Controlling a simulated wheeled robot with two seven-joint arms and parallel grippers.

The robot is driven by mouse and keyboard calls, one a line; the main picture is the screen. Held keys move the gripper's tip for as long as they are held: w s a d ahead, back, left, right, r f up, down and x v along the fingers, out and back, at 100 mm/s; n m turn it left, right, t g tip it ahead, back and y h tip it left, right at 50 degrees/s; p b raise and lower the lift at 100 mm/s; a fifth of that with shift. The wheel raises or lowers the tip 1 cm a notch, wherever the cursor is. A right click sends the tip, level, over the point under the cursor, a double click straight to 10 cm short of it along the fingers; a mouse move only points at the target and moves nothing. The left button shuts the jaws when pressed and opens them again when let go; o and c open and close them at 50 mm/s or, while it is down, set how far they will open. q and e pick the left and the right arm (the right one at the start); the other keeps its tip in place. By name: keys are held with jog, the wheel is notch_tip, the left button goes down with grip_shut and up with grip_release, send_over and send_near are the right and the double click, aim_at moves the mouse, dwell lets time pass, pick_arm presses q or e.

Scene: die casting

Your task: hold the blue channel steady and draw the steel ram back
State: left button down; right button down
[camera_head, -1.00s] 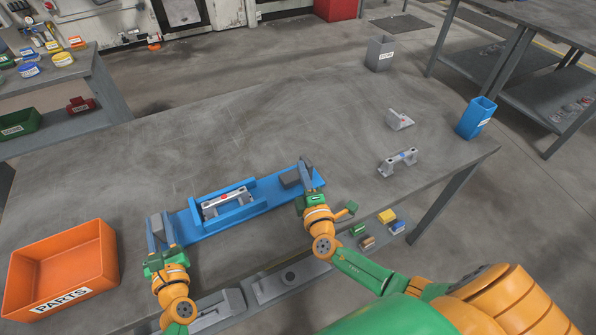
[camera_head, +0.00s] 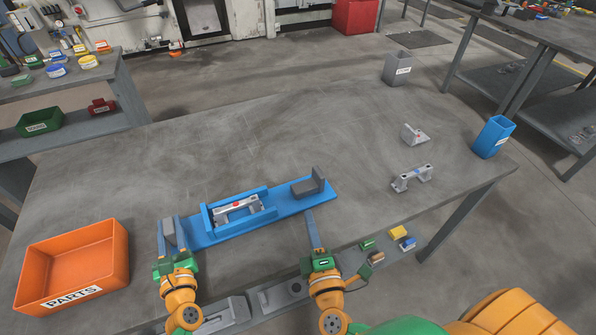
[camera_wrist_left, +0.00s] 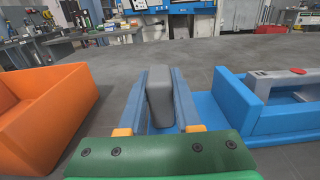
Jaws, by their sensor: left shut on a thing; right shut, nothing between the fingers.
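The blue channel (camera_head: 268,220) lies on the table with a raised walled section that holds a light grey bracket with a red dot (camera_head: 237,207). The grey steel ram (camera_head: 306,187), with an upright plate, sits at the channel's right end. My left gripper (camera_head: 168,222) is shut on an upright grey block (camera_head: 169,232) at the channel's left end. The left wrist view shows this block (camera_wrist_left: 159,95) between the two fingers. My right gripper (camera_head: 309,213) is shut and empty, just in front of the channel's right end, apart from the ram.
An orange PARTS bin (camera_head: 74,262) stands at the left. A grey bracket with a blue dot (camera_head: 411,178) and another grey piece (camera_head: 413,134) lie at the right. A blue bin (camera_head: 493,137) and a grey bin (camera_head: 397,68) stand beyond. The table behind the channel is clear.

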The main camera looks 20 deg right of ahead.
pick_arm(q)
jog(key=shift+d+f, duration=0.1)
jog(key=c, duration=0.5)
grip_release()
jog(key=shift+s, duration=0.1)
jog(key=shift+s+f, duration=0.1)
jog(key=shift+s, duration=0.2)
jog(key=s, duration=1.1)
jog(key=shift+s+d+r, duration=0.15)
jog(key=shift+d+r, duration=0.05)
pick_arm(e)
jog(key=shift+f, duration=0.1)
